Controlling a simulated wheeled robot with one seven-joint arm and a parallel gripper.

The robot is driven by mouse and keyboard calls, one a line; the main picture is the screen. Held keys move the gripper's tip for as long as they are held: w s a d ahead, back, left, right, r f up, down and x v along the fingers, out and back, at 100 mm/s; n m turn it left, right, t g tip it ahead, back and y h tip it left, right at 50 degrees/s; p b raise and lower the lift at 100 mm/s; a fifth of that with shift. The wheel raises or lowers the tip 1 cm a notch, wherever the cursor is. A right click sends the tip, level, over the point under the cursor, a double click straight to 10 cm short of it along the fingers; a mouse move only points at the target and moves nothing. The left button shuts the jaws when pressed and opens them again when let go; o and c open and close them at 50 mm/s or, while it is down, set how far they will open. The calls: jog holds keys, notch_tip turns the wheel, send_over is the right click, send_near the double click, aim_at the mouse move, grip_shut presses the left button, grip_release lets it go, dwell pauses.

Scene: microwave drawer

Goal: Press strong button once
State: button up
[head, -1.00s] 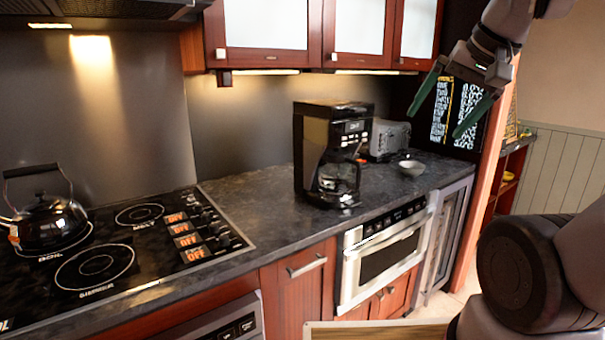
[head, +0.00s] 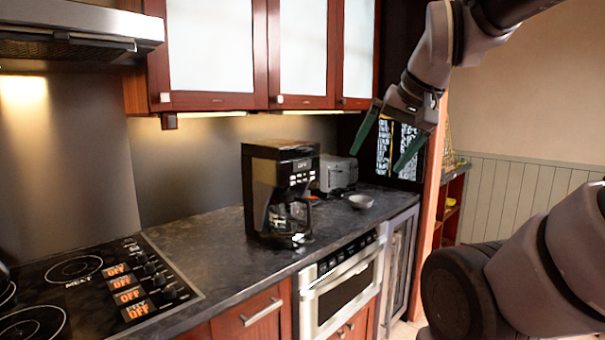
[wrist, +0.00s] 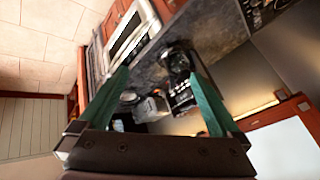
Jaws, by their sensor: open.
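The black coffee maker (head: 262,196) stands upright on the dark counter. Its button panel (head: 303,173) faces right and shows light marks, too small to read; a glass carafe (head: 290,216) sits below it. My gripper (head: 381,160) has green fingers spread apart with nothing between them. It hangs in the air to the right of the coffee maker and higher in the picture, clear of it. In the wrist view, the coffee maker (wrist: 181,92) shows upside down between my open fingers (wrist: 158,64), some way off. No button label is legible.
A grey toaster (head: 337,173) and a small bowl (head: 361,201) stand right of the coffee maker. A microwave drawer (head: 345,292) is under the counter (head: 215,240). A stove (head: 100,290) is at left. Upper cabinets (head: 235,50) overhang the counter. Counter left of the coffee maker is clear.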

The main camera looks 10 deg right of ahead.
grip_shut()
dwell(1.5)
